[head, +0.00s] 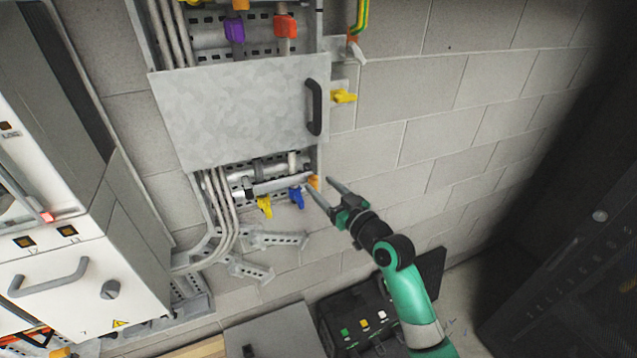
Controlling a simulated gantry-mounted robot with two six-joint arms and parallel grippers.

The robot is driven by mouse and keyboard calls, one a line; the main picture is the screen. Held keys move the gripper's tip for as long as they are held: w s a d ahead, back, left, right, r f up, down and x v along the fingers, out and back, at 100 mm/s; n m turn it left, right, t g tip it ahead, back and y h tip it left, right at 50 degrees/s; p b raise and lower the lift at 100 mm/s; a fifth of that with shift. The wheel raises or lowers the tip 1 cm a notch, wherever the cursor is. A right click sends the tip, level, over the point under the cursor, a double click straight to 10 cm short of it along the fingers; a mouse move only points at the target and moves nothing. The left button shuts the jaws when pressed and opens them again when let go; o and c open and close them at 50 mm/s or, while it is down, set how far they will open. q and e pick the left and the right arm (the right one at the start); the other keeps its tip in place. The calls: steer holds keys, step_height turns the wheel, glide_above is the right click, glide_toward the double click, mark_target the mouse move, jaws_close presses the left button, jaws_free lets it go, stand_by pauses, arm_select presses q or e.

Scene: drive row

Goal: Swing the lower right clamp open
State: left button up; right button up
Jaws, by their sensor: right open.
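A small orange clamp (313,182) sits at the lower right of the wall-mounted rail frame, below the grey metal cover (240,110). It looks like the lower right clamp, partly hidden by a finger. My right gripper (319,185) is open, its two fingers pointing up and left at this clamp. The fingertips appear close to it; I cannot tell whether they touch. A yellow clamp (344,96) sits higher, right of the cover's black handle (314,107). My left gripper is not in view.
A blue valve handle (297,198) and a yellow one (264,207) hang left of the orange clamp. Grey pipes (218,210) run down the left. A white cabinet (60,260) stands left; a black case (350,312) lies below. The block wall (430,130) at right is clear.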

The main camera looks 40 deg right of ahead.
steer(key=shift+w+d, duration=0.15)
steer(key=shift+w, duration=1.05)
steer(key=shift+c, duration=0.4)
jaws_close()
